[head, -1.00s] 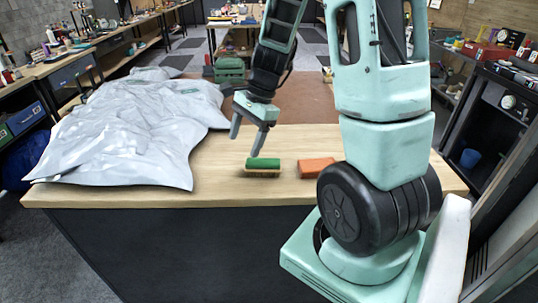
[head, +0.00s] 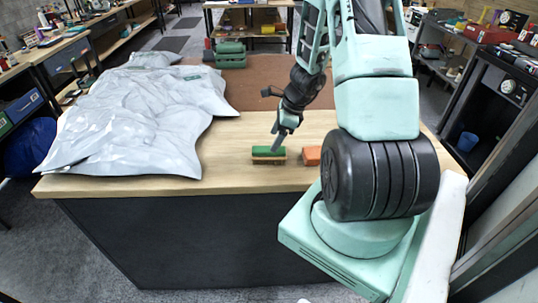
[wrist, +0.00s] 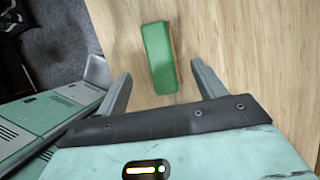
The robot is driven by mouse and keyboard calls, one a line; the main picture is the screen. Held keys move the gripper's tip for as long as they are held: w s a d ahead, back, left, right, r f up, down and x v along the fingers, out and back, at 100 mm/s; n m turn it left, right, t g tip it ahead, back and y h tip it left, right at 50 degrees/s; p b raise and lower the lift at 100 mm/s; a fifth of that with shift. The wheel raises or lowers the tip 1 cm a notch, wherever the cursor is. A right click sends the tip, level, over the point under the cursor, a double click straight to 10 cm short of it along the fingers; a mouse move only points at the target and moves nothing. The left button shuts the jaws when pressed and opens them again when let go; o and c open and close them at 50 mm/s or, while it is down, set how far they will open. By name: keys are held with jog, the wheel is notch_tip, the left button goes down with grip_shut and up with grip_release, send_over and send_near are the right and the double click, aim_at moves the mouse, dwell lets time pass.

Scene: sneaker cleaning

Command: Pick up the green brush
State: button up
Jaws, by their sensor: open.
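The green brush (head: 268,151) lies on the wooden table near its front edge. Its green part is on top, with a brown layer beneath. It also shows in the wrist view (wrist: 158,55), just beyond and between the fingertips. My gripper (head: 277,139) is just above the brush in the head view. In the wrist view my gripper (wrist: 160,82) is open, one finger on each side of the brush's near end, and holds nothing. Whether the fingers reach down to the brush's height I cannot tell.
An orange block (head: 312,156) lies just right of the brush, partly hidden by my arm. A large crumpled silver-grey sheet (head: 140,120) covers the left of the table (head: 225,176). A green case (head: 230,54) stands at the far edge.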

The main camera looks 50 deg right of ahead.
jog(key=shift+x, duration=3.15)
jog(key=shift+f, duration=0.3)
jog(key=c, duration=1.1)
jog(key=shift+r, duration=0.1)
jog(key=shift+r+p, duration=0.3)
jog(key=shift+r, duration=0.05)
notch_tip(320, 180, up, 10)
jog(key=shift+f+p, duration=0.15)
jog(key=shift+p, duration=0.25)
